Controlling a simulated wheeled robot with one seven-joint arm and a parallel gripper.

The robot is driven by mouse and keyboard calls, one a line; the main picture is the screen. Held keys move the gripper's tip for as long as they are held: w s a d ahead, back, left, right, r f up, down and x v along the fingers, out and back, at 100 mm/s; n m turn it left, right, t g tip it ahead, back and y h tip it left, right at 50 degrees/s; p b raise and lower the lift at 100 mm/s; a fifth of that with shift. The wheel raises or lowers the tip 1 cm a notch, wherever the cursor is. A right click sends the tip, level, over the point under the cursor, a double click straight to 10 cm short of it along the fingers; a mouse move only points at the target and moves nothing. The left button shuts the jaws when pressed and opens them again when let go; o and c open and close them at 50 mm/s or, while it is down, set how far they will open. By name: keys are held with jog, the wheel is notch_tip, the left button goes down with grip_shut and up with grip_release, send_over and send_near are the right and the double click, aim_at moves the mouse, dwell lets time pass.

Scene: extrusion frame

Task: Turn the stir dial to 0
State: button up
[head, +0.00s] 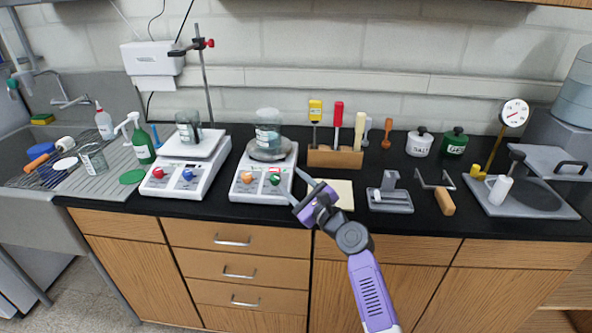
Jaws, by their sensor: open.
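Two white hotplate-type units stand on the black bench. The left unit (183,174) has a red dial (158,173) and a blue dial (187,175) on its front. The right unit (262,187) has an orange dial (247,178) and a green dial (275,180). Which dial is the stir dial, and where each points, is too small to read. My gripper (294,186) is open and empty, just right of the right unit's front, close to the green dial. I cannot tell whether it touches the unit.
Glass beakers stand on the left unit (188,127) and right unit (268,128). A wooden tool rack (335,158) is behind my gripper. A grey metal device (390,200) and a wood-handled tool (445,201) lie to the right. A sink (30,205) is far left.

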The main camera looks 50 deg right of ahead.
aim_at(278, 181)
jog(key=shift+a+f+m+y, duration=0.2)
jog(key=shift+f+m+y, duration=0.2)
jog(key=shift+f+m, duration=0.55)
jog(key=shift+a+f+m+y, duration=0.15)
jog(key=shift+a+m+y, duration=0.2)
jog(key=shift+m, duration=0.6)
jog(key=shift+w+d, duration=0.2)
jog(key=shift+w, duration=1.1)
jog(key=shift+w+d, duration=0.15)
jog(key=shift+w, duration=1.1)
jog(key=shift+w+d, duration=0.2)
jog(key=shift+w, duration=1.1)
grip_shut()
